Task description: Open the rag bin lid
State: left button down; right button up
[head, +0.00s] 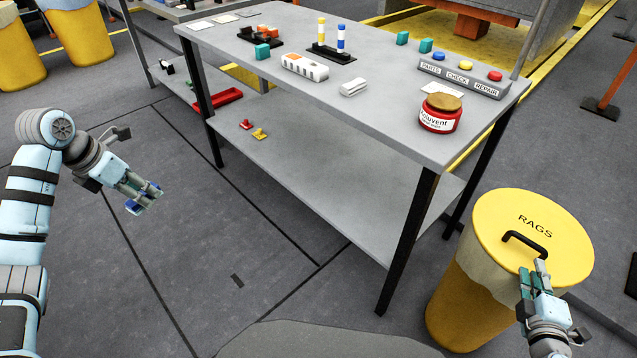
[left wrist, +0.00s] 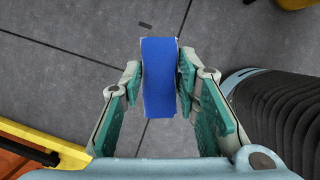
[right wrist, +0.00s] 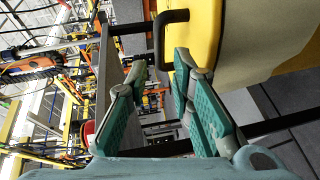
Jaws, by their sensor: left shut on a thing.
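The rag bin (head: 452,305) stands at the right, a yellow bin with a pale liner at its rim. Its round yellow lid (head: 487,220), marked RAGS, is shut on top and has a black bar handle (head: 530,242). My right gripper (head: 537,270) is above the lid, close to the handle. In the right wrist view, its fingers (right wrist: 158,72) are apart and empty, with the handle (right wrist: 158,42) just beyond the tips. My left gripper (head: 148,193) is shut on a blue block (left wrist: 159,80), held over the floor at the left, away from the bin.
A grey workbench (head: 370,125) with a lower shelf stands left of the bin. On it are a red jar (head: 440,120), a button panel (head: 462,78), a white part (head: 304,67) and small blocks.

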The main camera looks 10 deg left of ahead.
aim_at(529, 246)
jog(key=b+x, duration=0.1)
jog(key=x, duration=0.9)
jog(key=shift+w+d, duration=0.1)
grip_shut()
